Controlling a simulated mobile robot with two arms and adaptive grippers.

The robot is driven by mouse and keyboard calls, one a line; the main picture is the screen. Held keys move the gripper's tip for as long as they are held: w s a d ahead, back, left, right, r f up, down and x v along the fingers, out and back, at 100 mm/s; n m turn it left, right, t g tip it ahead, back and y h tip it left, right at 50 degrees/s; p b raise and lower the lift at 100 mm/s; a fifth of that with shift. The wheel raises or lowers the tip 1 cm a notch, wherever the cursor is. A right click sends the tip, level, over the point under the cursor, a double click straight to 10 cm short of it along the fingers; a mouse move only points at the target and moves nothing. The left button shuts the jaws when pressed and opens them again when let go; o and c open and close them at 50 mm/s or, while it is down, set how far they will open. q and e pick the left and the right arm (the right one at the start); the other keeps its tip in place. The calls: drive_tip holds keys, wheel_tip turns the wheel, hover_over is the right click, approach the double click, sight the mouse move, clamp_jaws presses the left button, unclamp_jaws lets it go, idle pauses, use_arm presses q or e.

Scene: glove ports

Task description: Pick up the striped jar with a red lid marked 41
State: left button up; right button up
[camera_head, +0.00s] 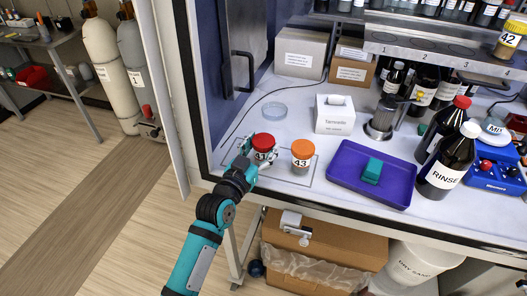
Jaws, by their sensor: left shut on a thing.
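The striped jar with a red lid marked 41 (264,142) stands at the front left of the cabinet floor, in the left part of an outlined rectangle. My left gripper (250,158) is shut on this jar from the near left side. The gripper hides part of the jar's left side and base, and I cannot tell whether the jar is off the surface. My right gripper is not in view.
An orange-lidded jar marked 43 (302,156) stands close on the right. A purple tray (340,183) with a teal block (372,171), a tissue box (334,115) and a RINSE bottle (449,162) are further right. A clear dish (274,109) lies behind. The cabinet's left wall is near.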

use_arm(q)
drive_tip(key=c, duration=0.4)
drive_tip(key=shift+c, duration=0.3)
drive_tip(key=shift+r, duration=0.15)
